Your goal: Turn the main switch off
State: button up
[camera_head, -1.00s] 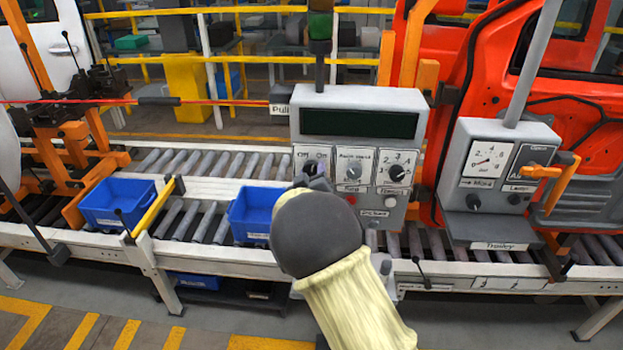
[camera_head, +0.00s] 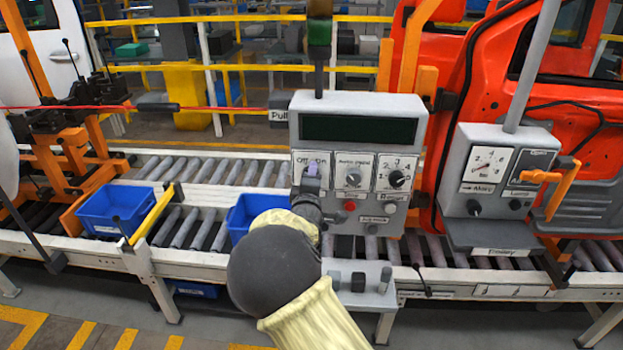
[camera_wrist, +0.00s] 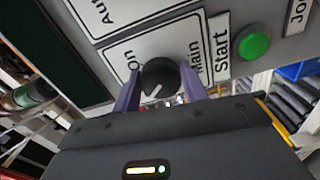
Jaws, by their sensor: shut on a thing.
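The grey control box (camera_head: 408,160) stands on the line, with a dark display above three white switch plates. The main switch (camera_wrist: 163,75) is a black rotary knob with a white pointer mark, on a plate reading "On" and "Main" in the wrist view. My gripper (camera_wrist: 160,92) has its two purple fingers on either side of this knob, shut on it. In the head view my gripper (camera_head: 311,172) is at the left plate (camera_head: 300,158), marked "Off" and "On", and hides the knob there. The pointer's exact setting is hard to tell.
A green "Start" button (camera_wrist: 253,43) sits beside the plate. A red button (camera_head: 350,206) and other selector knobs are close to the right. A second grey box (camera_head: 497,165) stands further right. Blue bins (camera_head: 112,207) rest on the rollers at left.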

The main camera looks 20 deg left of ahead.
jog(key=shift+n, duration=0.6)
jog(key=o, duration=1)
jog(key=shift+c, duration=0.2)
jog(key=shift+s, duration=0.1)
jog(key=b+v, duration=0.5)
jog(key=v, duration=1.2)
jog(key=shift+s+b, duration=0.2)
jog(key=shift+b, duration=0.1)
jog(key=shift+a+f, duration=0.1)
jog(key=shift+a, duration=0.05)
